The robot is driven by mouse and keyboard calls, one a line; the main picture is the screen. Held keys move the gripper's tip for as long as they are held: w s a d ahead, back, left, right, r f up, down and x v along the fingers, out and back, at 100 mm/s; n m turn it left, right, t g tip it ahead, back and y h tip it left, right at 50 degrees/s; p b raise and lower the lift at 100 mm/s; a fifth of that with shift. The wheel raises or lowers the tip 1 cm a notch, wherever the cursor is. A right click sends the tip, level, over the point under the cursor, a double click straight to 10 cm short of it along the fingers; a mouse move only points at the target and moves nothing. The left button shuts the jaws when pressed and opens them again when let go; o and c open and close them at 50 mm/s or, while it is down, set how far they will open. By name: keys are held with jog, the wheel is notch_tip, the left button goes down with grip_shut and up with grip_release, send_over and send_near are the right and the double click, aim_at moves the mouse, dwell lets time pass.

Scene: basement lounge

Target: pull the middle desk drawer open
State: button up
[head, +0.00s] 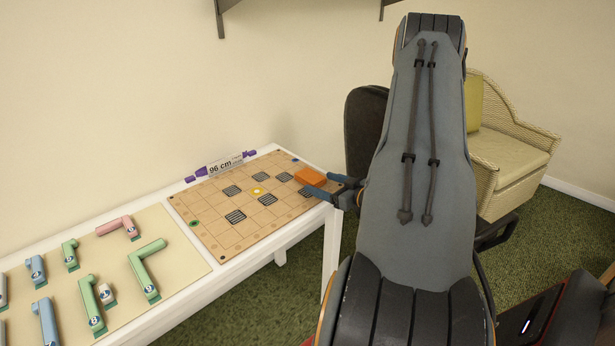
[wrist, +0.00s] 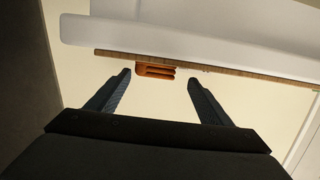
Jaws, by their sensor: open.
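No desk drawer or drawer handle can be made out in either view. My gripper (head: 320,184) is open at the far right corner of a white table (head: 330,238). Its two dark blue-grey fingers are apart and point at an orange block (head: 311,177) on a tan grid board (head: 217,228). In the wrist view, which looks upside down, my gripper (wrist: 160,78) has nothing between its fingers. The slotted orange block (wrist: 150,70) is just past the tips, nearer the left finger. I cannot tell whether they touch. My arm hides much of the head view's right half.
A cream board (head: 180,245) with several coloured L-shaped pieces lies at the table's near left. A dark chair (head: 364,128) and a wicker armchair (head: 512,150) are beyond my arm. Green carpet (head: 265,300) shows below.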

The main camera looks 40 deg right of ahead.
aim_at(310, 175)
jog(key=shift+d+p+x, duration=0.2)
jog(key=shift+p+x, duration=0.3)
jog(key=shift+x, duration=1.35)
jog(key=shift+d+p+x, duration=0.2)
jog(key=shift+p+x, duration=0.25)
jog(key=shift+x, duration=1.4)
jog(key=shift+w+r, duration=0.1)
jog(key=c, duration=1.2)
notch_tip(310, 175, up, 10)
jog(key=shift+b, duration=0.8)
